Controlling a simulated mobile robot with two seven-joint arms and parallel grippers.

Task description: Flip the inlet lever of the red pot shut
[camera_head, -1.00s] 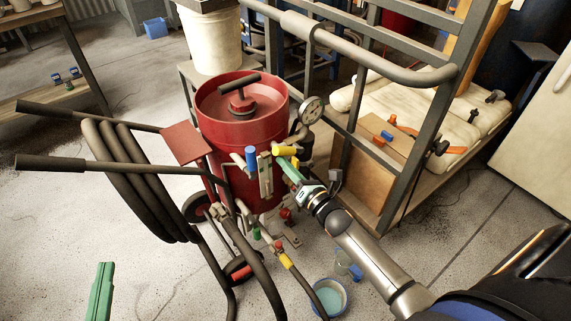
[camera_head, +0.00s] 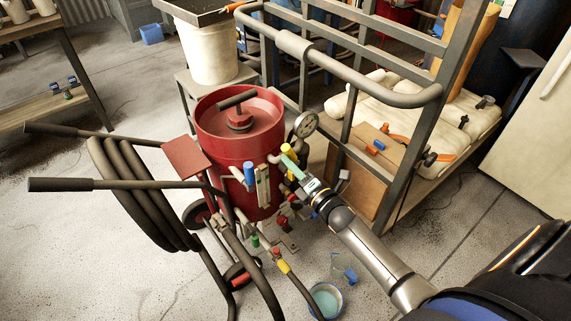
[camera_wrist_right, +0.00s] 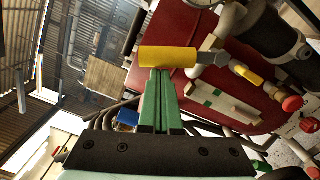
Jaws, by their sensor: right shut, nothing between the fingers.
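The red pot (camera_head: 240,145) stands upright on the floor with a dark T-handle on its lid. A lever with a yellow handle (camera_head: 289,151) sits at its right side, tilted, near the round gauge. A lever with a blue handle (camera_head: 249,173) stands upright on the front. My right gripper (camera_head: 291,162) has green fingers, shut and empty, right beside the yellow handle. In the wrist view the yellow handle (camera_wrist_right: 167,57) lies across the fingertips (camera_wrist_right: 158,74), touching or nearly so. No label shows which lever is the inlet one. My left gripper is out of view.
A gauge (camera_head: 305,124) and a grey cart frame (camera_head: 400,90) stand close to the right of the pot. Black hoses (camera_head: 135,195) and trolley handles (camera_head: 75,185) lie to the left. A bucket (camera_head: 325,299) sits on the floor in front.

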